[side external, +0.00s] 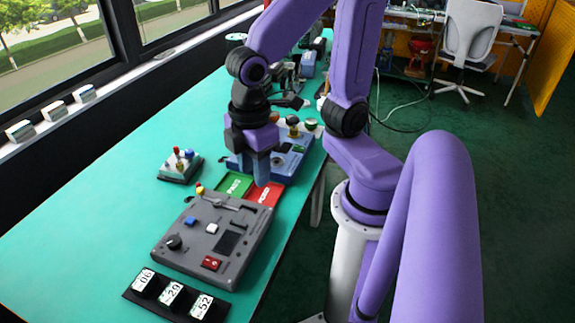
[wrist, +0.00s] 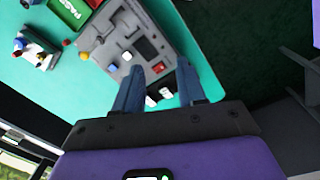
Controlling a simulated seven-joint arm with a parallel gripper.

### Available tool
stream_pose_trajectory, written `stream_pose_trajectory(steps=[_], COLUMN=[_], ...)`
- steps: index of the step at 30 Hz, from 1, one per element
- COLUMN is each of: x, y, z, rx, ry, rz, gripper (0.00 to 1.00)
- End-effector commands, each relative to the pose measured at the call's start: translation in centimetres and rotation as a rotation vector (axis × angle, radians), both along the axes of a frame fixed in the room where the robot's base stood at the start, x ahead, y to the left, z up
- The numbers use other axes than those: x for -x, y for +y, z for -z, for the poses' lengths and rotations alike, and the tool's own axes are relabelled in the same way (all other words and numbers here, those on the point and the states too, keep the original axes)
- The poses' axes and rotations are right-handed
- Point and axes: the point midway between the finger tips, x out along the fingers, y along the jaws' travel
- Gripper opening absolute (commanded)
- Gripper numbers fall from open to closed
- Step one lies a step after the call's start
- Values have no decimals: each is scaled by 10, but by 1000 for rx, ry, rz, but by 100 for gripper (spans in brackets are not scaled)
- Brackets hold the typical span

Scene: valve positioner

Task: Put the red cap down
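A small stand (side external: 179,169) on the left of the green table bears upright pieces, including one with a red top (side external: 177,151), which looks like the red cap. The stand also shows at the upper left of the wrist view, with a red piece (wrist: 41,57) on it. My gripper (side external: 262,184) hangs above the far end of the grey control panel, right of the stand and apart from it. In the wrist view my gripper's two fingers (wrist: 157,96) are spread, with a gap and nothing visible between them.
Below my gripper lie a green tray (side external: 234,185) and a red tray (side external: 265,194). The grey control panel (side external: 211,258) has knobs and switches. A blue device (side external: 290,160) stands behind. The table's left side is clear.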

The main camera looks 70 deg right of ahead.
Motion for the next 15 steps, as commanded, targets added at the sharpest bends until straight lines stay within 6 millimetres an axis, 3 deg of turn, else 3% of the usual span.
stream_pose_trajectory(steps=[3,6,15], x=[33,50,61], y=[-10,-16,-20], z=[-2,-2,-1], rx=[-37,-54,-65], ry=[6,14,20], rz=[-1,2,5], gripper=[40,40,40])
